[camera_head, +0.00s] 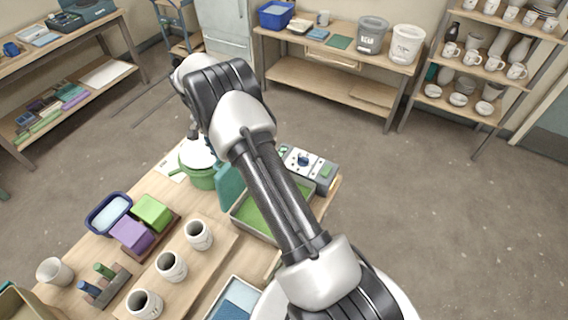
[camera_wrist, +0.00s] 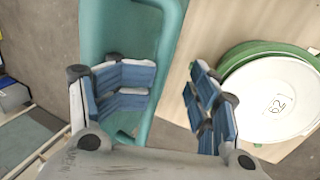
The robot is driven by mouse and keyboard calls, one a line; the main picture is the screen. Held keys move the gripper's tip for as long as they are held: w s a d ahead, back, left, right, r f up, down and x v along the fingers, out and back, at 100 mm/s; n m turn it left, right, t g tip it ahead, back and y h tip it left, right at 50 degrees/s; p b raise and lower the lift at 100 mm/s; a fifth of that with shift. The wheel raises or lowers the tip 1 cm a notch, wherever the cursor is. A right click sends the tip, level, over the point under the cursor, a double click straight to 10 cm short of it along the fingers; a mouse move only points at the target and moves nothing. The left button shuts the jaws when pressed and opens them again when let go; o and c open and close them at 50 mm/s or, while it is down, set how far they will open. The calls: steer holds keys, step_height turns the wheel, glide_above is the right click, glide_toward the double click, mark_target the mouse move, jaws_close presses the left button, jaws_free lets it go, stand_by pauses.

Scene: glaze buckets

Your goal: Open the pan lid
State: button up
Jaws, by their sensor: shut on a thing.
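The pan (camera_head: 262,222) is a shallow rectangular tray with a green inside, partly hidden by my arm in the head view. Its teal lid (camera_head: 230,187) stands raised along the pan's left side. In the wrist view, the lid (camera_wrist: 168,28) is a long teal panel running between and behind the fingers. My gripper (camera_wrist: 165,85) has its blue-padded fingers some way apart, one on each side of the lid's right edge, and is shut on the lid. The exact contact is hard to see.
A green pot (camera_head: 197,178) with a white top stands left of the lid; its disc marked 62 also shows in the wrist view (camera_wrist: 272,100). A white-topped device (camera_head: 303,161) is at the table's right. Cups (camera_head: 171,266) and purple and green blocks occupy the left.

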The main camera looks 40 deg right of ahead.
steer(key=s+d+r, duration=0.2)
steer(key=s, duration=0.4)
steer(key=s+d+r, duration=0.2)
steer(key=s+d, duration=0.1)
steer(key=s, duration=0.3)
steer(key=s+d+r, duration=0.2)
steer(key=s+r, duration=0.1)
steer(key=s, duration=0.3)
steer(key=shift+d, duration=0.25)
steer(key=shift+c, duration=0.5)
steer(key=w+a+f, duration=0.2)
steer(key=w, duration=0.3)
steer(key=w+a+f, duration=0.2)
steer(key=w, duration=0.4)
steer(key=w+a+f, duration=0.2)
steer(key=w+a, duration=0.1)
steer(key=w, duration=0.3)
steer(key=shift+f, duration=0.4)
steer(key=s+d+r, duration=0.3)
steer(key=s+d, duration=0.1)
steer(key=s, duration=0.5)
steer(key=s+d+r, duration=0.3)
steer(key=s+r, duration=0.1)
steer(key=s, duration=0.4)
steer(key=w+a+f, duration=0.4)
steer(key=w, duration=0.6)
steer(key=w+a+f, duration=0.4)
steer(key=w, duration=0.6)
steer(key=shift+w+a+f, duration=0.2)
steer(key=shift+a, duration=0.05)
